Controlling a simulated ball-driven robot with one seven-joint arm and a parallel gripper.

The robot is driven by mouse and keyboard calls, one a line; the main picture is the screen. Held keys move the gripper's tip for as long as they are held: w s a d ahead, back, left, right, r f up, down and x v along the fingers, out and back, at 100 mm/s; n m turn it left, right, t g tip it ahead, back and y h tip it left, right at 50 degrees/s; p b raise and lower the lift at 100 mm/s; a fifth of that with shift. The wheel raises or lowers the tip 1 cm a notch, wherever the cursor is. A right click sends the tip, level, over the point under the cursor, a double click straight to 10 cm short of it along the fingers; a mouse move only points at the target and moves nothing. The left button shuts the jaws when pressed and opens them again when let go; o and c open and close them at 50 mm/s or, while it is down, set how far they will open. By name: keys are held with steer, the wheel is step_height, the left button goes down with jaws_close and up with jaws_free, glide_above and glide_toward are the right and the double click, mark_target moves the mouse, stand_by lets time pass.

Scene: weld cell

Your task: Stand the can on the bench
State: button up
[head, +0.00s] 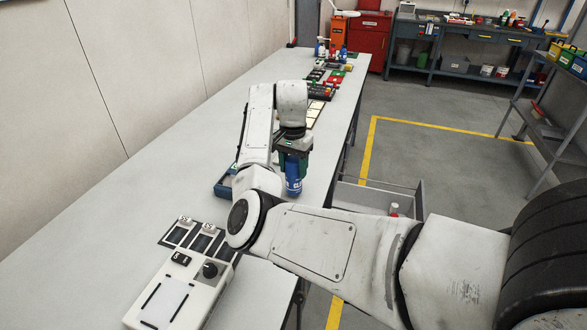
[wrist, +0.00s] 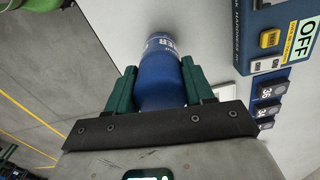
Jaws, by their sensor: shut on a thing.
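A blue can (head: 293,178) with pale lettering is held by my gripper (head: 292,160) over the right-hand edge area of the long grey bench (head: 190,118). In the wrist view the can (wrist: 161,75) lies between the two green fingers of my gripper (wrist: 160,88), which are shut on its sides. In the head view it hangs roughly upright below the fingers. I cannot tell whether its bottom touches the bench top. Part of the can is hidden by the fingers.
A blue box (head: 224,187) marked OFF in the wrist view (wrist: 283,35) stands close beside the can. A white control panel (head: 180,290) lies at the near end of the bench. Trays and bottles crowd the far end. An open drawer (head: 375,200) juts out below the bench's right edge.

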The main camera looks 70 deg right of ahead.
steer(key=shift+f, duration=0.6)
steer(key=shift+f, duration=0.15)
steer(key=o, duration=1.2)
steer(key=shift+c, duration=0.2)
step_height(320, 180, up, 12)
steer(key=shift+r, duration=0.15)
